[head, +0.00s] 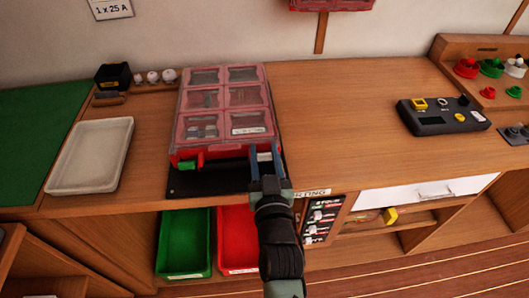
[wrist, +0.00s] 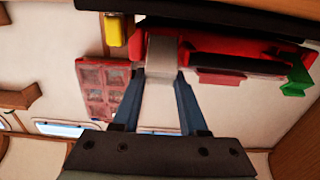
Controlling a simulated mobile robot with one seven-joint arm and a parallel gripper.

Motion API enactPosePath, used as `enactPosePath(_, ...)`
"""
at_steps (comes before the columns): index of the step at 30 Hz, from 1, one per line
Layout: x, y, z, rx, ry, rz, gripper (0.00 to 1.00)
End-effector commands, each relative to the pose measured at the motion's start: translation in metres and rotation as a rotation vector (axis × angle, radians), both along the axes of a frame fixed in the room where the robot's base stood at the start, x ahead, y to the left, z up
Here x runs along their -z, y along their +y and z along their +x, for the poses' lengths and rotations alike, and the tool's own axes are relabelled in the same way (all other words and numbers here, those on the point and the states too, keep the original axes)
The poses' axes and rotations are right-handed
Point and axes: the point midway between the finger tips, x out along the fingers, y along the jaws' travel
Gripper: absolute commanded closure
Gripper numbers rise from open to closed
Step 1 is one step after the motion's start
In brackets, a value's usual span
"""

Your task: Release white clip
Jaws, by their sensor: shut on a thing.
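A red case (head: 180,153) with a clear, compartmented lid lies on a black mat (head: 205,182) on the wooden counter. Its lid looks down. A green clip (head: 188,165) is at the front left of the case; it also shows in the wrist view (wrist: 297,80). The white clip (head: 264,156) is at the front right of the case. My gripper (head: 266,152) reaches it from the front, one blue finger on each side. In the wrist view my gripper (wrist: 159,76) is shut on the pale clip (wrist: 161,48) against the red case edge. The latch's exact position is unclear.
A pale tray (head: 92,155) and a green mat (head: 35,130) lie left. A black control box (head: 440,117) stands right. Green (head: 184,243) and red (head: 237,240) bins sit below the counter's front edge.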

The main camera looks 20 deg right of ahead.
Motion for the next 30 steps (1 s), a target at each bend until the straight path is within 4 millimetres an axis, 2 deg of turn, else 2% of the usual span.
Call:
enactPosePath(1, 0.0000, 0.0000, -0.0001, 0.000, 0.000, 0.000, 0.94)
enactPosePath(2, 0.0000, -0.0001, -0.0001, 0.000, 0.000, 0.000, 0.99)
enactPosePath(3, 0.0000, 0.0000, -0.0001, 0.000, 0.000, 0.000, 1.00)
enactPosePath(19, 0.0098, 0.0008, -0.0024, 0.000, -0.074, -0.022, 1.00)
enactPosePath(30, 0.0037, 0.0014, -0.0046, 0.000, -0.112, -0.032, 1.00)
